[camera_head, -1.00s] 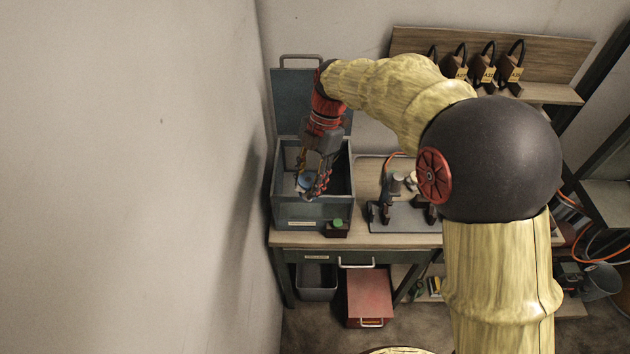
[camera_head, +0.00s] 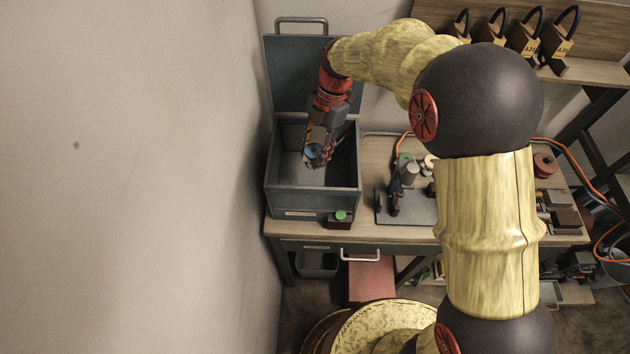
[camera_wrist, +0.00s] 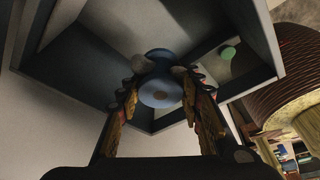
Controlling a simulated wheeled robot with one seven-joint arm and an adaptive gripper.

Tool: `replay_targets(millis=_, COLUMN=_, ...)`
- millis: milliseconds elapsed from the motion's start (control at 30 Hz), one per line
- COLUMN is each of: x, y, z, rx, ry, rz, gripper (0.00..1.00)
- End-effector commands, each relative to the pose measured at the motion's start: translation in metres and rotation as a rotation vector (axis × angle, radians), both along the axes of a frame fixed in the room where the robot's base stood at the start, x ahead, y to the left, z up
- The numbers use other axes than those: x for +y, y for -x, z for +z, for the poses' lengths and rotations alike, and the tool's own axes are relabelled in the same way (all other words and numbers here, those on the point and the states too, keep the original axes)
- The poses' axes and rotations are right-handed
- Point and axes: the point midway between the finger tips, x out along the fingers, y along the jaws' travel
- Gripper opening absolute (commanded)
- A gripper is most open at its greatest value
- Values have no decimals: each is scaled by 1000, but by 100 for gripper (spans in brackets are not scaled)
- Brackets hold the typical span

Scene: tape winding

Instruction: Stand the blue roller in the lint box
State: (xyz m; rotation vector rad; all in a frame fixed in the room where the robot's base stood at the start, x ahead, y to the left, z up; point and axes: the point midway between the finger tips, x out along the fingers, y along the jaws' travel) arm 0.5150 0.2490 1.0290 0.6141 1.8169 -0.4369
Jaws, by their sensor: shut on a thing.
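The lint box (camera_head: 312,202) is a grey-blue open box at the left end of the workbench, with its lid (camera_head: 297,75) raised behind it. My gripper (camera_head: 316,160) is inside the box opening, shut on the blue roller (camera_head: 313,151). In the wrist view the roller (camera_wrist: 161,91) sits between the two fingers (camera_wrist: 160,82), with a round end facing the camera and the box walls around it. I cannot tell whether the roller touches the box floor.
A small dark block with a green top (camera_head: 340,216) stands at the box's front right. A fixture plate (camera_head: 407,208) with dark stands is to the right on the bench. The wall is close on the left.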

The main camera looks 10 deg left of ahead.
Motion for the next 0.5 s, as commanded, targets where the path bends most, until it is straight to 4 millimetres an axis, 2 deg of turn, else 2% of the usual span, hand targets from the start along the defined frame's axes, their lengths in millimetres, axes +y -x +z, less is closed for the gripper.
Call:
replay_targets(millis=33, x=0, y=1, z=-12, rx=4, ry=1, rz=0, gripper=5)
replay_targets(millis=100, x=-1, y=1, z=-23, rx=2, ry=1, rz=0, gripper=5)
replay_targets(millis=267, x=-1, y=1, z=-39, rx=1, ry=2, rz=0, gripper=5)
replay_targets(millis=500, x=-1, y=2, z=-75, rx=3, ry=3, rz=0, gripper=5)
